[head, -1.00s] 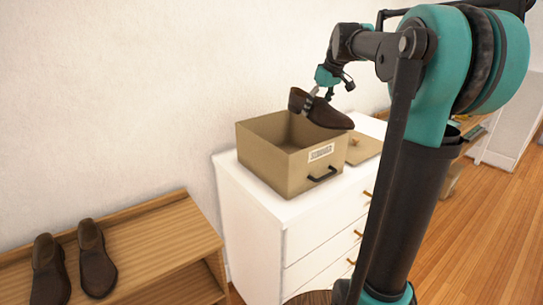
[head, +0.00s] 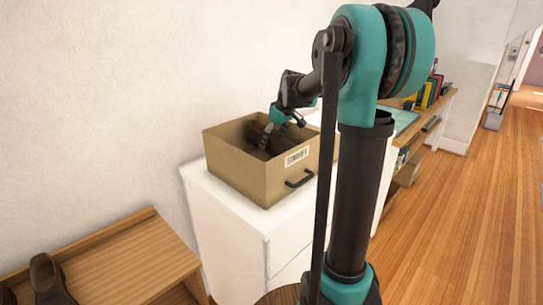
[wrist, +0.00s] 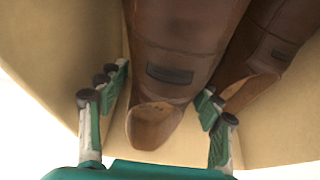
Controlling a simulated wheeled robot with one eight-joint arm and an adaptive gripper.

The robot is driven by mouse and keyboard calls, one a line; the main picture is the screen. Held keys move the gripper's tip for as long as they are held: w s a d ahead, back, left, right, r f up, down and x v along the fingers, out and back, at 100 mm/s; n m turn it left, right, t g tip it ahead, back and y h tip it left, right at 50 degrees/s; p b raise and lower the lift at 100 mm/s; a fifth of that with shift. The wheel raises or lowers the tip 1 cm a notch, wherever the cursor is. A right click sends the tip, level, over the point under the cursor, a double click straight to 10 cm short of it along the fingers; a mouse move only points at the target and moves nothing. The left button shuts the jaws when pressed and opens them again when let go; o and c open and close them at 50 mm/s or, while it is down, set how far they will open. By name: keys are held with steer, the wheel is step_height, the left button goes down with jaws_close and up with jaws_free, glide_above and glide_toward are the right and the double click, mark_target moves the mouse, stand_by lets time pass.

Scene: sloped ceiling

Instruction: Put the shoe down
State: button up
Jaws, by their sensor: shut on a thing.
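The brown leather shoe (head: 257,132) is inside the open tan cardboard box (head: 245,177), partly hidden by the box walls and my gripper (head: 268,140). In the wrist view my gripper (wrist: 160,90) has its fingers on either side of the shoe (wrist: 185,55) and is shut on it, with the rounded end toward the camera. A second brown shoe (wrist: 277,50) lies beside it to the right inside the box. I cannot tell whether the held shoe touches the box floor.
The box stands on a white dresser (head: 225,215) against the wall. A wooden bench (head: 135,255) at the lower left holds brown shoes (head: 48,280). A desk with books (head: 430,92) is behind my arm. Wooden floor (head: 470,210) is clear to the right.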

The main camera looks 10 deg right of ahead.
mark_target(280, 136)
steer(key=shift+f, duration=3.2)
steer(key=shift+f, duration=0.1)
steer(key=o, duration=1.2)
steer(key=v, duration=1.2)
